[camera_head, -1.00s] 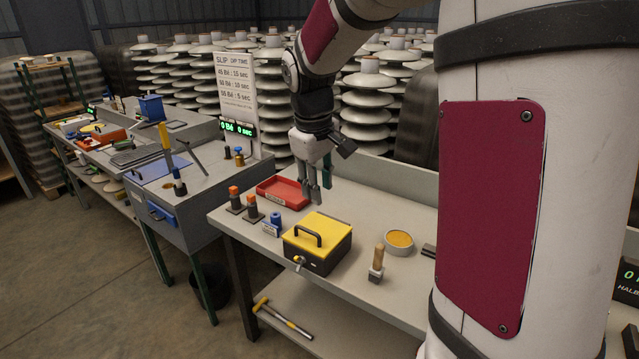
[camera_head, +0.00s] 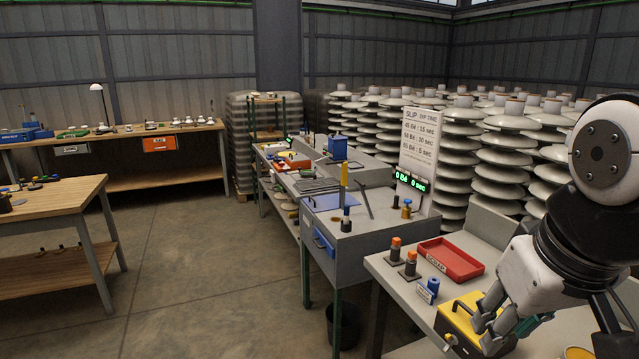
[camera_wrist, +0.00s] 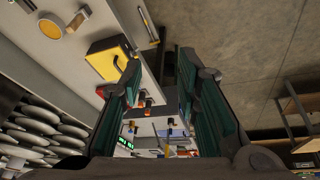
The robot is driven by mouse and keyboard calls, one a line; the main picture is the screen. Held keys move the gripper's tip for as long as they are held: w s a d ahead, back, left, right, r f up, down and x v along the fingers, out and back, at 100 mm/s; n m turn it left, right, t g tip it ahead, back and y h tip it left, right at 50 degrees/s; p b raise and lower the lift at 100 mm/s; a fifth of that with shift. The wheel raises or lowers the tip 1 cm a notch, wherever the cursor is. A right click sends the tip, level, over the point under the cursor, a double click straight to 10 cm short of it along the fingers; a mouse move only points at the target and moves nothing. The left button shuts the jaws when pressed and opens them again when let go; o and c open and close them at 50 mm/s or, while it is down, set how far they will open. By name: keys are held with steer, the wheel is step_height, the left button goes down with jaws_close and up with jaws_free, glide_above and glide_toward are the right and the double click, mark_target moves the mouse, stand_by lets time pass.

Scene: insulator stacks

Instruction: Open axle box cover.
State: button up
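A dark box with a yellow lid (camera_head: 461,316) stands on the grey bench at the lower right of the head view, partly hidden by my gripper. Its lid looks shut. It also shows in the wrist view, with its yellow lid (camera_wrist: 105,62) left of my fingers. No label names it, so I cannot tell that it is the axle box. My gripper (camera_head: 502,328) overlaps the box in the head view; contact cannot be told. In the wrist view my gripper (camera_wrist: 160,85) has its two fingers apart with nothing held between them.
A red tray (camera_head: 451,260), two orange-topped pieces (camera_head: 396,249) and a blue spool (camera_head: 432,285) share the bench. A grey cabinet with a blue drawer (camera_head: 324,243) stands to its left. Insulator stacks (camera_head: 462,150) rise behind. Open floor (camera_head: 210,265) lies left of the benches.

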steer(key=shift+m+t, duration=0.3)
steer(key=s, duration=0.1)
steer(key=s+a, duration=0.1)
steer(key=s, duration=0.1)
steer(key=s+a+f, duration=0.1)
steer(key=shift+s, duration=0.3)
steer(key=shift+c, duration=0.2)
steer(key=shift+s+f, duration=0.15)
steer(key=c, duration=0.5)
steer(key=shift+w+d, duration=0.2)
jaws_close()
steer(key=n+g+h+p, duration=0.2)
steer(key=n+h, duration=0.4)
steer(key=n, duration=1.6)
glide_above(463, 326)
steer(key=s+a, duration=0.3)
steer(key=a, duration=0.4)
step_height(463, 326, down, 19)
steer(key=x, duration=0.9)
steer(key=shift+w+d, duration=0.1)
steer(key=shift+w, duration=0.05)
